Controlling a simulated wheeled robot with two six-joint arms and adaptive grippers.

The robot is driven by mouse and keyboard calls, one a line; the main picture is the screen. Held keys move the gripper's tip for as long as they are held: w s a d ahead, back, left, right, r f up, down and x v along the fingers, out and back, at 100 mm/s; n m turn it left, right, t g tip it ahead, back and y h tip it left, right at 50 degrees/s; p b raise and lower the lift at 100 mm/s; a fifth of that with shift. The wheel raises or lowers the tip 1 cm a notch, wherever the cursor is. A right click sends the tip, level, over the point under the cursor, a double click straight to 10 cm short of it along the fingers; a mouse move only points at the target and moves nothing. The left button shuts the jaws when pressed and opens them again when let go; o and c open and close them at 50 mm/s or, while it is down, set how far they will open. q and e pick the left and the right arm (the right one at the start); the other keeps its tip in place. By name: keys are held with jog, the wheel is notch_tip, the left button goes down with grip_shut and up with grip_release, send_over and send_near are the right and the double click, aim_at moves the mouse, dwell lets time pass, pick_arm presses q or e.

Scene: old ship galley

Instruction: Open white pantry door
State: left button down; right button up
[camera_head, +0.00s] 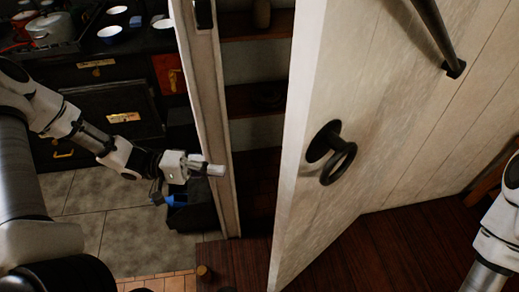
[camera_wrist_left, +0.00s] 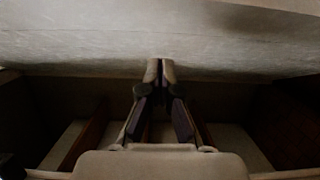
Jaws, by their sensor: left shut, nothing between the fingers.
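The white pantry door (camera_head: 392,125) stands ajar in the head view, with a wide gap between its free edge and the pale door frame (camera_head: 212,115). A dark ring handle (camera_head: 338,165) hangs on its outer face. My left gripper (camera_head: 219,170) is shut and empty in front of the frame, left of the door edge and apart from the handle. In the left wrist view, my left gripper (camera_wrist_left: 160,66) has its fingertips together, pointing at a pale panel (camera_wrist_left: 160,40) that looks like the door; contact cannot be told. My right gripper is out of view.
Dark pantry shelves (camera_head: 256,101) show through the gap. A dark stove with pots (camera_head: 52,28) and drawers stands at the back left. A dark bar (camera_head: 437,35) crosses the door's upper part. My right arm shows at the right edge.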

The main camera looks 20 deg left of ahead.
pick_arm(q)
jog(key=w+d+r+b, duration=0.1)
jog(key=d+b, duration=0.1)
jog(key=d, duration=1.1)
jog(key=shift+d+r, duration=0.2)
jog(key=shift+r, duration=0.15)
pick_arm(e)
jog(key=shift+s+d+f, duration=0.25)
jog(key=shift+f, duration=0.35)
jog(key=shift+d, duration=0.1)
